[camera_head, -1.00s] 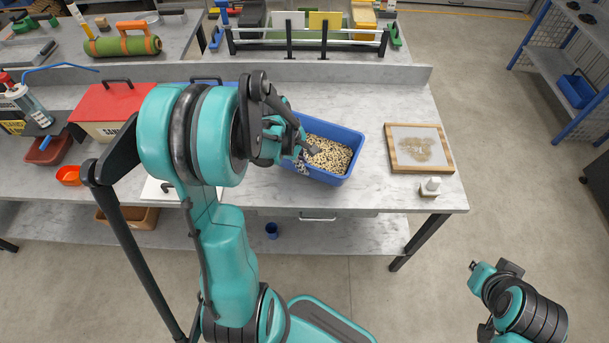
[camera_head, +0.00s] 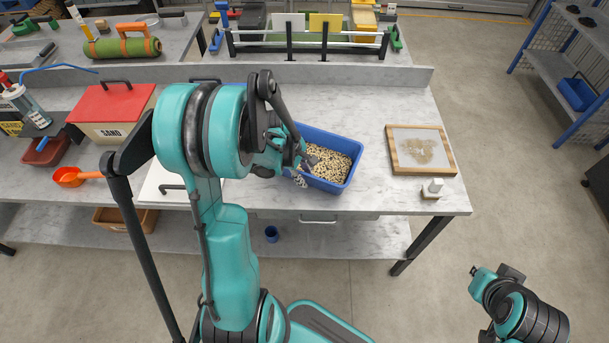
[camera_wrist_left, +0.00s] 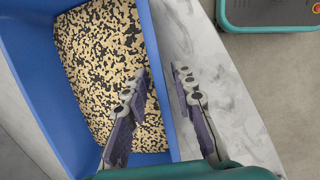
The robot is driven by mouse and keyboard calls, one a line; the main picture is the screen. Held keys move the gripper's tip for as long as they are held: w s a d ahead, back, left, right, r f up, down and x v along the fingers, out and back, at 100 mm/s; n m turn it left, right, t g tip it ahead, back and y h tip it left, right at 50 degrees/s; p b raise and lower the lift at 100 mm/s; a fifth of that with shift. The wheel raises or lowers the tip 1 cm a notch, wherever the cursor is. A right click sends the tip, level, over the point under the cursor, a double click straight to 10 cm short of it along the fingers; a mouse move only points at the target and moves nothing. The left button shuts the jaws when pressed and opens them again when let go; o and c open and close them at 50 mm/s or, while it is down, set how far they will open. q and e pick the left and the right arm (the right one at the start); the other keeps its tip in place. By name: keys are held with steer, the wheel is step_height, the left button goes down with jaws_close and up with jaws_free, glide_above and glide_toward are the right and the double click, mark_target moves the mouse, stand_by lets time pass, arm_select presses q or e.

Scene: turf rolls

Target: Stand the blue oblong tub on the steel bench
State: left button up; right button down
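My left gripper (camera_head: 302,168) is at the tub's near left side. In the left wrist view my left gripper (camera_wrist_left: 160,72) has its fingers apart on either side of the tub wall, one inside over the granules and one outside, with gaps visible. My right gripper (camera_head: 476,270) is away at lower right, over the floor; its fingers are too small to read.
A red-lidded sand box (camera_head: 110,110) and an orange scoop (camera_head: 70,177) are at left. The bench strip between tub and sieve is clear.

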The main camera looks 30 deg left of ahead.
arm_select(q)
steer(key=shift+r, duration=0.15)
steer(key=p+v, duration=0.4)
steer(key=v, duration=0.7)
steer(key=s+d+r+m+t+y, duration=0.1)
steer(key=s+d+r+m, duration=0.3)
steer(key=d+m, duration=0.4)
steer(key=s+d+r+m+t+y, duration=0.1)
steer(key=s+d+r+m+t, duration=0.3)
steer(key=d+m, duration=0.4)
steer(key=r+m, duration=0.1)
steer(key=m, duration=0.2)
steer(key=shift+r+m+y, duration=0.2)
steer(key=shift+m+y, duration=0.1)
steer(key=shift+f, duration=0.1)
step_height(320, 180, down, 4)
steer(key=b, duration=0.3)
steer(key=shift+b, duration=0.4)
